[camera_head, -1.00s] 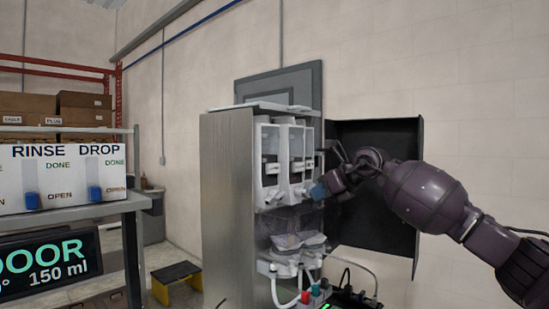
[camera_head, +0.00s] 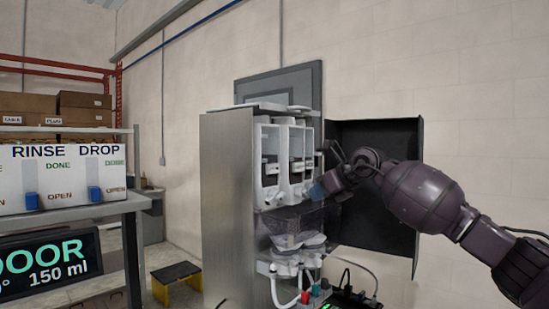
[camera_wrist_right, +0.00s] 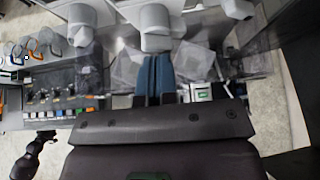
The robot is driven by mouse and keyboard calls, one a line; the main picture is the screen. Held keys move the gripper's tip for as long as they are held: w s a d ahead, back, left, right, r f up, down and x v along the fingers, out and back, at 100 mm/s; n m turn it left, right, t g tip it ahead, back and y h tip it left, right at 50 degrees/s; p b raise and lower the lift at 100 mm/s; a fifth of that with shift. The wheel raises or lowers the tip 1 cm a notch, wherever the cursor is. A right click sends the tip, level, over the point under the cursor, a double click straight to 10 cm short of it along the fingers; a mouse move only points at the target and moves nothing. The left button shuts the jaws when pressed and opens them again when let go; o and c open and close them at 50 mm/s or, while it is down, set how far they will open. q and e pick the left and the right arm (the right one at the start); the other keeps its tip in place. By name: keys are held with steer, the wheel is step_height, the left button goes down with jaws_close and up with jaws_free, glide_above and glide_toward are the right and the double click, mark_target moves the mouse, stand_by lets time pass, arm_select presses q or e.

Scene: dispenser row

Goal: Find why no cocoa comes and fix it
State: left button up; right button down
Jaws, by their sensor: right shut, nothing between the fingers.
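The dispenser cabinet (camera_head: 226,210) stands open, its dark door (camera_head: 372,190) swung to the right. Inside are white canisters (camera_head: 268,160) with outlet spouts, several in a row. Clear bowls (camera_head: 290,228) sit below them, with white fittings and hoses (camera_head: 284,285) under those. My right gripper (camera_head: 318,190) is at the open front, near the rightmost canister's spout. In the right wrist view its blue fingertips (camera_wrist_right: 155,76) are together with nothing between them, below a white spout (camera_wrist_right: 155,22). Whether the fingers touch a part is unclear. My left gripper is out of view.
A screen reading "DOOR" and "150 ml" (camera_head: 50,266) is at the lower left. Above it a white panel labelled RINSE and DROP (camera_head: 60,178) has blue sliders. A yellow-and-black step stool (camera_head: 176,280) stands on the floor. Boxes (camera_head: 84,108) fill the rack behind.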

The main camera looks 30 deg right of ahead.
steer(key=shift+w+a, duration=0.2)
steer(key=shift+w, duration=0.3)
steer(key=shift+w+a, duration=0.2)
steer(key=shift+w, duration=0.4)
steer(key=s+d, duration=0.3)
steer(key=s, duration=0.4)
steer(key=shift+s+p, duration=0.2)
steer(key=shift+p, duration=0.1)
stand_by(0.3)
